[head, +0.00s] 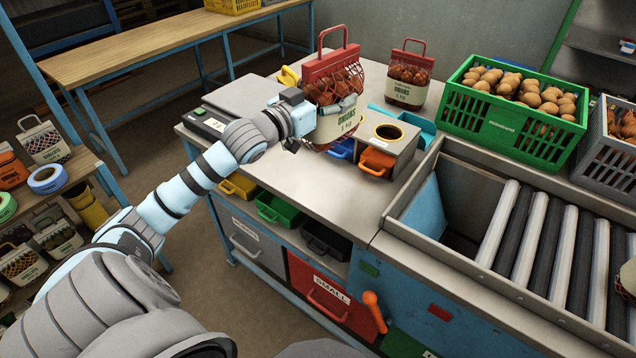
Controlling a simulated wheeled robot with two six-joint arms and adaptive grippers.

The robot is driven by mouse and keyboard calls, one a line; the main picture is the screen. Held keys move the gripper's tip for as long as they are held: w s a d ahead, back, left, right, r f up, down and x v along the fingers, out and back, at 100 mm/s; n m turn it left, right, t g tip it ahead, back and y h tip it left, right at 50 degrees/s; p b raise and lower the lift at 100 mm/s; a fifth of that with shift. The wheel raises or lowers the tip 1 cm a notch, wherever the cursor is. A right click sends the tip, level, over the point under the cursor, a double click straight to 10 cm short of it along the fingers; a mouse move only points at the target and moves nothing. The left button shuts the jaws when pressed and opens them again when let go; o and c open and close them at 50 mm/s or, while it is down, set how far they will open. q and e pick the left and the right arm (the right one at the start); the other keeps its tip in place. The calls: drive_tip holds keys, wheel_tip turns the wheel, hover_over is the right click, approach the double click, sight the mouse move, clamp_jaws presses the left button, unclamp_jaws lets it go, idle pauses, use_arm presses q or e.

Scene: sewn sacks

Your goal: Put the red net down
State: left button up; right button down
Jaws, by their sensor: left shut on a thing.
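The red net (335,88) is a red mesh sack of onions with a red top band, a red loop handle and a pale label reading onions, 1 kg. My left gripper (325,112) is shut on it, around its middle. The net is upright over the grey bench top (290,175); I cannot tell whether its base touches the bench. A second red net of onions (409,75) stands upright further back on the bench. My right gripper is not in view.
A box with a round hole (388,142) and an orange drawer stands just right of the held net. A green crate of potatoes (515,110) and a roller conveyor (540,245) are at the right. A scale (205,123) sits at the bench's left. Bench top in front is clear.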

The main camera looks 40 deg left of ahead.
use_arm(q)
drive_tip(key=w+a+r+n+y, duration=0.1)
drive_tip(key=a+r, duration=0.2)
drive_tip(key=a, duration=0.1)
wheel_tip(320, 180, down, 20)
drive_tip(key=b, duration=0.5)
drive_tip(key=shift+r+y, duration=0.15)
drive_tip(key=shift+y, duration=0.15)
drive_tip(key=o, duration=2)
drive_tip(key=shift+c, duration=0.2)
